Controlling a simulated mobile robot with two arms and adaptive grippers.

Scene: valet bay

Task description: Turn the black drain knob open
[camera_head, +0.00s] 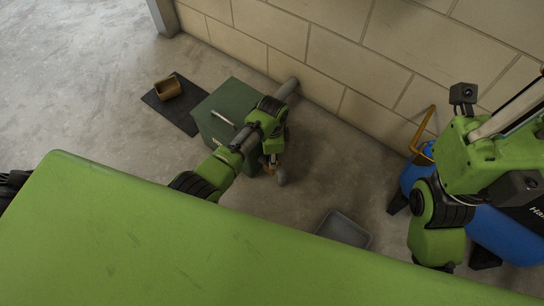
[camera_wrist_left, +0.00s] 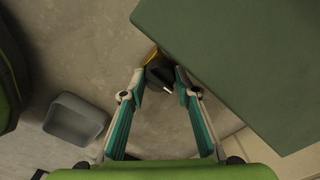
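The black drain knob (camera_wrist_left: 160,78), dark with a white mark on its face, sits between my left gripper's fingertips in the left wrist view. My left gripper (camera_wrist_left: 160,84) is open, with one teal-padded finger on each side of the knob. I cannot tell whether either fingertip touches it. A brass-yellow piece (camera_wrist_left: 152,56) shows just behind the knob. In the head view my left arm reaches down beside the green cabinet (camera_head: 206,122) and hides most of that spot. My right arm is at the right, with its gripper not visible.
The cabinet's flat green top (camera_wrist_left: 255,55) is close to my left gripper's right side in the wrist view. A grey tray (camera_head: 344,229) lies on the floor. A brown container (camera_head: 167,88) stands on a dark mat (camera_head: 187,117). A blue tank (camera_head: 503,236) is at right, by the block wall.

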